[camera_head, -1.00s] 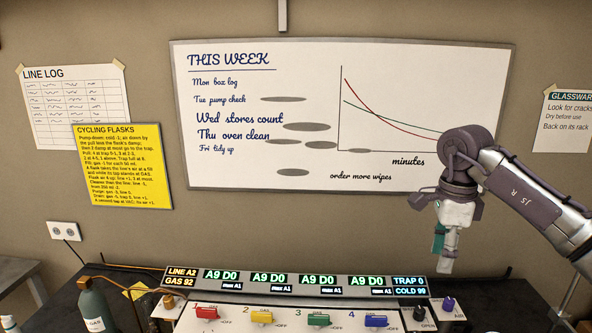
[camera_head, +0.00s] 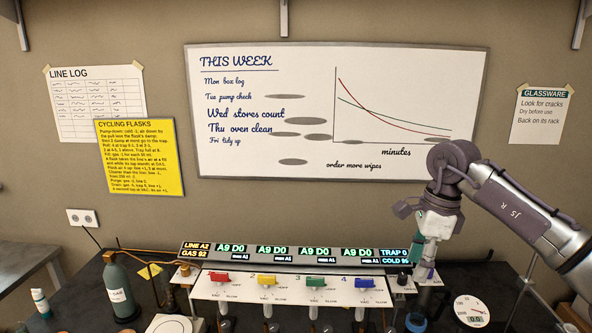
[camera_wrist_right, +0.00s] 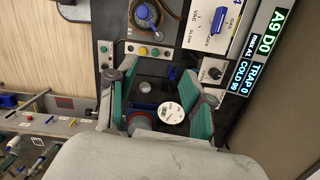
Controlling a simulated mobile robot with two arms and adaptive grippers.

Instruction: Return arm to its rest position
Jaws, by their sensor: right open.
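My right arm (camera_head: 520,212) comes in from the right in the head view. Its gripper (camera_head: 424,268) points down at the right end of the tap panel (camera_head: 300,290), in front of the display strip's end. In the right wrist view the two teal-padded fingers (camera_wrist_right: 163,95) stand wide apart with nothing held between them. A round white gauge (camera_wrist_right: 171,113) shows between the fingers, beyond them. My left gripper is not in view.
The panel carries red (camera_head: 217,278), yellow (camera_head: 267,280), green (camera_head: 315,282) and blue (camera_head: 365,283) taps. A GAS bottle (camera_head: 119,292) stands at left. The gauge (camera_head: 471,311) is right of the gripper. The wall above holds a whiteboard (camera_head: 330,110).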

